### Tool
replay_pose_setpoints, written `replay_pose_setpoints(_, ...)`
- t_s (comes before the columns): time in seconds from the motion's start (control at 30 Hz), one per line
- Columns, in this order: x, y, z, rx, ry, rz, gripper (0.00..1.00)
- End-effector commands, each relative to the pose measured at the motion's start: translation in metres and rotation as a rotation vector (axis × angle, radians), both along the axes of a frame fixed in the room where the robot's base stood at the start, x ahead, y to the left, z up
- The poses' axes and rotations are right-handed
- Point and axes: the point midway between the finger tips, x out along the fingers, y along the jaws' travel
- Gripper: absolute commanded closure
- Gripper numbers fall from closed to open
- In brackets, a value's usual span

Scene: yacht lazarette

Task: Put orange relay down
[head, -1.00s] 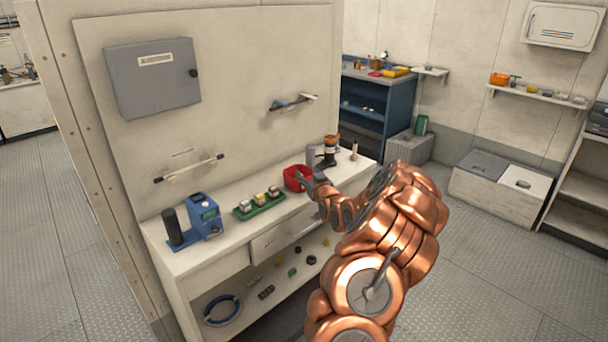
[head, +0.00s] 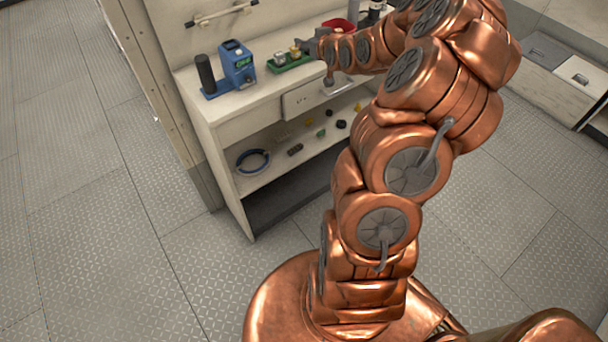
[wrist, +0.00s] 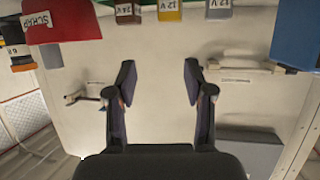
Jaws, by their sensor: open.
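My gripper (head: 308,46) is at the right end of the green tray (head: 275,67) on the bench in the head view. In the wrist view my gripper (wrist: 160,82) has its fingers wide apart with nothing between them. Along the top of that view are a brown-red relay (wrist: 127,14) marked 24 V, a yellow relay (wrist: 169,11) marked 12 V and a grey-blue relay (wrist: 218,9) marked 24 V. I cannot pick out an orange relay with certainty. My gripper and arm hide part of the tray in the head view.
A red bin (wrist: 62,22) marked SCRAP stands beside the relays; it also shows in the head view (head: 338,24). A blue device (head: 237,66) stands left of the tray. Loose parts and a blue ring (head: 253,160) lie on the lower shelf. Floor at left is clear.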

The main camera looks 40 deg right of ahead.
Motion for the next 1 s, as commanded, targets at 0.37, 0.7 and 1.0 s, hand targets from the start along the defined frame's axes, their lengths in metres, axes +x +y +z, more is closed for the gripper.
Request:
replay_pose_setpoints(0.37,-0.060,0.169,0.000,0.057,0.455,0.174,0.48)
replay_pose_setpoints(0.7,-0.197,0.270,0.002,0.081,0.863,0.224,0.48)
replay_pose_setpoints(1.0,-0.343,0.323,0.013,0.118,1.187,0.211,0.48)
